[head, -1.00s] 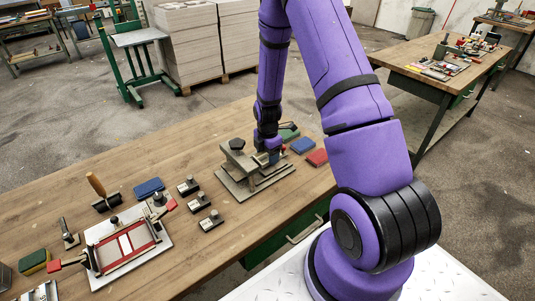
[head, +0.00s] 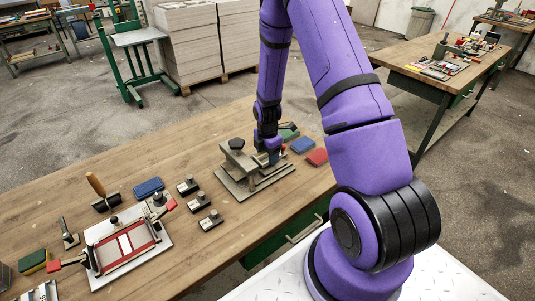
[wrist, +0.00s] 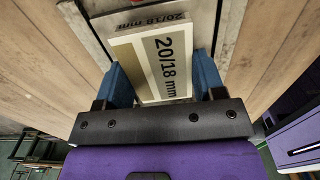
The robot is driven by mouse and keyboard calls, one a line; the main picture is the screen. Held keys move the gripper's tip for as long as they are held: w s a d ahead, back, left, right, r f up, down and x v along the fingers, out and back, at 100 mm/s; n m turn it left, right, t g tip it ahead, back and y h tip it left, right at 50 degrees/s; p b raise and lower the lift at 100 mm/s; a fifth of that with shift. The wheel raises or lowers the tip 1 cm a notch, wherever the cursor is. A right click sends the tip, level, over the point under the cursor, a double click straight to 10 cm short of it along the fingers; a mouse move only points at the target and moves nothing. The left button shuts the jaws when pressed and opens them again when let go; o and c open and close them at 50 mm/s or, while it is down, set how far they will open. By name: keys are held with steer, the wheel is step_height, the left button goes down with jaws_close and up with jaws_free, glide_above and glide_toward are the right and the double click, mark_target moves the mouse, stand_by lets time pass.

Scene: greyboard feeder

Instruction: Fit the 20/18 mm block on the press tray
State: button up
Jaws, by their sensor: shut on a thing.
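The 20/18 mm block (wrist: 140,58), cream and grey with its size printed on the top and on the end face, fills the middle of the wrist view. My gripper (wrist: 165,82) is shut on it, with one blue finger along each side. In the head view my gripper (head: 272,157) is low at the right end of the press on the wooden table. The press tray (head: 258,191) is a metal plate under the press. In the wrist view the block is over grey metal; whether it touches the tray I cannot tell.
Blue (head: 302,145) and red (head: 317,157) pads lie right of the press, a green pad (head: 288,133) behind it. Several small metal blocks (head: 199,202) stand to its left. A red-framed fixture (head: 124,247) is at front left. The table's front edge passes close to the press.

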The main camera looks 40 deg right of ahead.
mark_target(267, 155)
steer(key=shift+f, duration=0.4)
stand_by(0.9)
steer(key=o, duration=1)
step_height(267, 155, up, 11)
stand_by(0.6)
